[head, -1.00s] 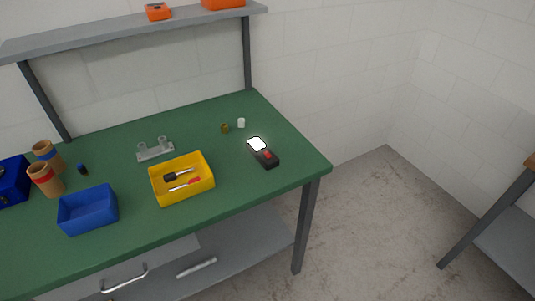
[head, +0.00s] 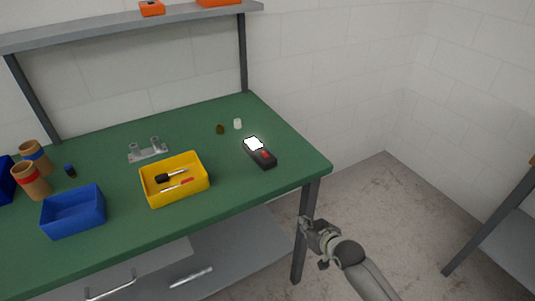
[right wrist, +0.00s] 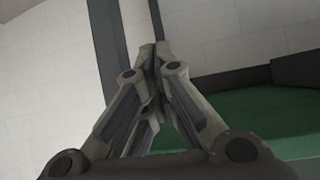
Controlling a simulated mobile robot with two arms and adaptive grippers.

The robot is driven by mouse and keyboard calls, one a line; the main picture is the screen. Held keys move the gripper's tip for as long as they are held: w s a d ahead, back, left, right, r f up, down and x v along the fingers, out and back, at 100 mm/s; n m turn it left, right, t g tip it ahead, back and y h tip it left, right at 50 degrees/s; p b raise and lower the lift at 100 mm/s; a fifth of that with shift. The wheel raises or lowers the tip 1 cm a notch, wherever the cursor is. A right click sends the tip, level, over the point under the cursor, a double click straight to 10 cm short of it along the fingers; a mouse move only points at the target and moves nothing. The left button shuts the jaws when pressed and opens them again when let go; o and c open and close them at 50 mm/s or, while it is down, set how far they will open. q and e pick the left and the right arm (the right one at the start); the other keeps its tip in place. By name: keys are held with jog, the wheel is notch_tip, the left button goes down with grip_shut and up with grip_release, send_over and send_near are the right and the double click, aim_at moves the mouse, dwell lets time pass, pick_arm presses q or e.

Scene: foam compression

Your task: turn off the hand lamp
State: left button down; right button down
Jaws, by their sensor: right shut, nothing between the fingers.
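The hand lamp (head: 262,157) lies on the green workbench (head: 110,165) near its right end. It has a dark body, a red button (head: 265,154) and a bright white glowing head (head: 254,144). My right gripper (head: 304,222) is in the head view beside the bench's right front corner, below and to the right of the lamp and apart from it. In the right wrist view the fingers (right wrist: 155,48) meet at their tips, with nothing between them. The lamp is not clearly visible in that view. My left gripper is not in view.
A yellow bin (head: 150,191) with screwdrivers stands left of the lamp. A blue bin (head: 72,222), a metal bracket (head: 148,153) and cardboard tubes (head: 30,180) are farther left. Two small caps (head: 238,124) lie behind the lamp. A shelf (head: 110,28) runs above the back.

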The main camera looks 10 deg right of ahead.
jog(key=w+a+r+n+t+y+b, duration=0.1)
jog(key=w+a+r+t+y, duration=0.1)
jog(key=r, duration=1)
jog(key=w+a+r+n+t+y+b, duration=0.1)
jog(key=w+a+r+t+y, duration=0.1)
jog(key=r, duration=1.1)
jog(key=shift+w+a+r, duration=0.2)
jog(key=shift+w+a, duration=0.5)
jog(key=shift+w, duration=0.05)
jog(key=shift+w, duration=0.1)
jog(key=p, duration=0.1)
send_over(267, 158)
jog(key=shift+s+d+f, duration=0.2)
jog(key=shift+s+f, duration=0.1)
jog(key=shift+f, duration=0.3)
notch_tip(267, 158, down, 3)
jog(key=shift+w+a+r+p, duration=0.1)
jog(key=shift+w+r+p, duration=0.05)
jog(key=shift+p, duration=0.2)
jog(key=shift+f, duration=0.7)
jog(key=shift+w, duration=0.1)
jog(key=shift+f, duration=0.1)
